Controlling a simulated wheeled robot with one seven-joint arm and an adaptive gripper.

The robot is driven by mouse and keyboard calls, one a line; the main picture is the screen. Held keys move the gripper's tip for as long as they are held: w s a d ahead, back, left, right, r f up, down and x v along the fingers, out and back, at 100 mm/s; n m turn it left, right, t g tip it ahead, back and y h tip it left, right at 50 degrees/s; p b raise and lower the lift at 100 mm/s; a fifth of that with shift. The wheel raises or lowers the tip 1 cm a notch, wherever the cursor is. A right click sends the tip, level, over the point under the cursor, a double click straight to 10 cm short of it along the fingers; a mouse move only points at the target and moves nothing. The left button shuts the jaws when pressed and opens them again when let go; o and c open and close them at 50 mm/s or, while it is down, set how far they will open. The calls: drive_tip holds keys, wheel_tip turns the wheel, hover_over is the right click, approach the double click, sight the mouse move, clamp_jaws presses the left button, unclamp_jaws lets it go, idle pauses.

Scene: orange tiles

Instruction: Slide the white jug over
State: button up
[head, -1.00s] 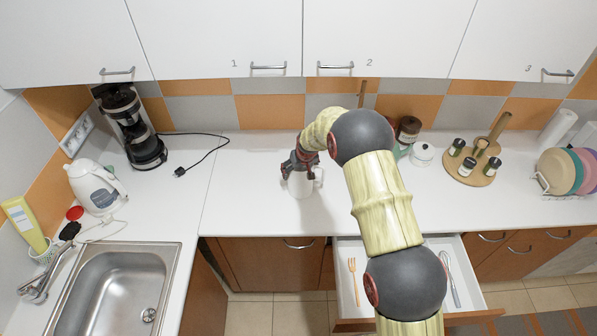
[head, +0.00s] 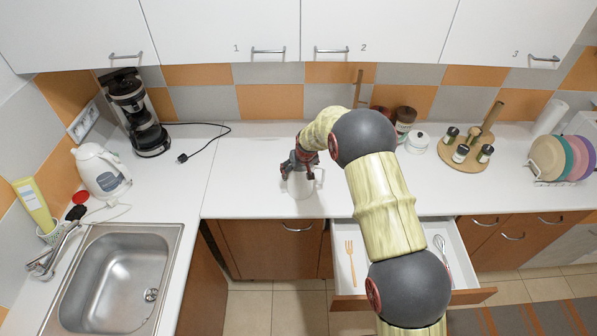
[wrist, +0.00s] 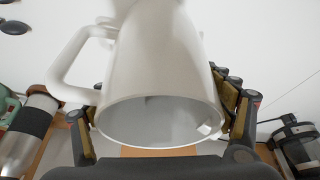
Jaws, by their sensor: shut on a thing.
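The white jug (head: 300,186) stands on the white counter, close to the front edge and left of the open drawer. Its handle is on the right in the head view. My gripper (head: 299,164) comes down over the jug from above and is shut on it. In the wrist view the jug (wrist: 155,75) fills the middle, with its round rim toward the camera and its handle at the left. The fingers of my gripper (wrist: 162,118) lie on both sides of its body. My arm hides part of the counter behind and to the right.
The open drawer (head: 342,285) holds a wooden fork and a whisk. A coffee maker (head: 140,118) with a loose cord, a white kettle (head: 102,172) and a sink (head: 110,280) are at the left. A spice board (head: 455,160) and plate rack (head: 550,183) are at the right. Counter left of the jug is clear.

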drive_tip(key=shift+s+f, duration=0.15)
drive_tip(key=o, duration=1.6)
drive_tip(key=v, duration=1.2)
